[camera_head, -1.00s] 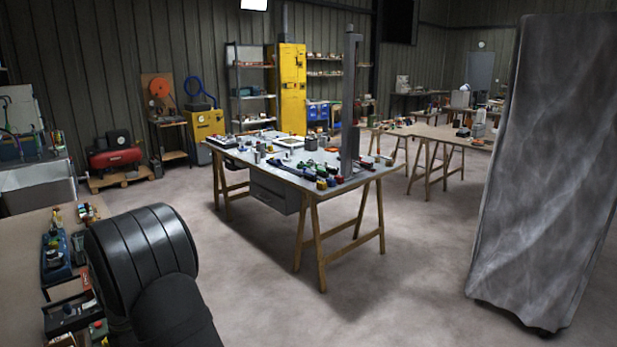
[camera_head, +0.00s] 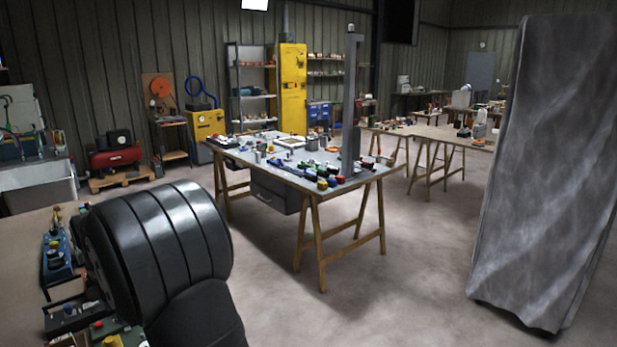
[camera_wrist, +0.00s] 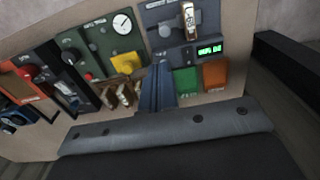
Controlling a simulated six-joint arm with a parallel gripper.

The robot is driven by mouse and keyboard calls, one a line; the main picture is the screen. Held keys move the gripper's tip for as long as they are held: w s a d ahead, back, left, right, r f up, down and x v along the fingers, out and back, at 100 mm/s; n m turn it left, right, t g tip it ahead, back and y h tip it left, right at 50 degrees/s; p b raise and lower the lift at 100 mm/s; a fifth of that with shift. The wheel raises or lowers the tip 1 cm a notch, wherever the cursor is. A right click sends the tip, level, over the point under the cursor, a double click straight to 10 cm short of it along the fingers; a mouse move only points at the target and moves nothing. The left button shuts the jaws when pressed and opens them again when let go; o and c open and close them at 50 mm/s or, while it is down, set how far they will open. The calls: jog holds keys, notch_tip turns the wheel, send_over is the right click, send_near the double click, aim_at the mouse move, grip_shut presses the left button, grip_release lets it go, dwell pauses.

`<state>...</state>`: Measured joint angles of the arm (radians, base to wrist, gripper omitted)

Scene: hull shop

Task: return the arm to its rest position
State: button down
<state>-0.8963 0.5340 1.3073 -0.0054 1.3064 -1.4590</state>
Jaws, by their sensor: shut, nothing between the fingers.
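My gripper (camera_wrist: 158,86) shows in the wrist view as slim blue-grey fingers pressed together, with nothing between them. Its dark mount with a bolted grey edge fills the bottom of that view. The fingers point toward a bench top bearing several control boxes; I cannot tell the exact gap. In the head view, a black rounded part of my arm (camera_head: 165,245) stands at the lower left, in front of the near bench (camera_head: 25,240). The gripper itself is not visible in the head view.
Near the fingers are a gauge box (camera_wrist: 104,48), a box with a green display (camera_wrist: 210,50), a green block (camera_wrist: 187,80) and an orange block (camera_wrist: 215,76). A cluttered worktable (camera_head: 285,172) stands mid-room. A grey covered slab (camera_head: 545,170) stands right. Open floor lies between.

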jog(key=shift+s+d+f, duration=0.25)
jog(key=shift+d+f, duration=0.05)
jog(key=shift+f, duration=0.3)
dwell(1.2)
jog(key=c, duration=2)
grip_release()
jog(key=shift+r, duration=0.1)
jog(key=o, duration=1.1)
notch_tip(320, 180, up, 8)
jog(key=s, duration=0.1)
jog(key=shift+d+f, duration=0.2)
jog(key=shift+d, duration=0.2)
jog(key=o, duration=0.4)
jog(key=shift+s+d+r, duration=0.1)
jog(key=shift+r, duration=0.1)
jog(key=o, duration=0.5)
notch_tip(320, 180, down, 10)
jog(key=shift+r, duration=0.2)
jog(key=shift+r, duration=0.1)
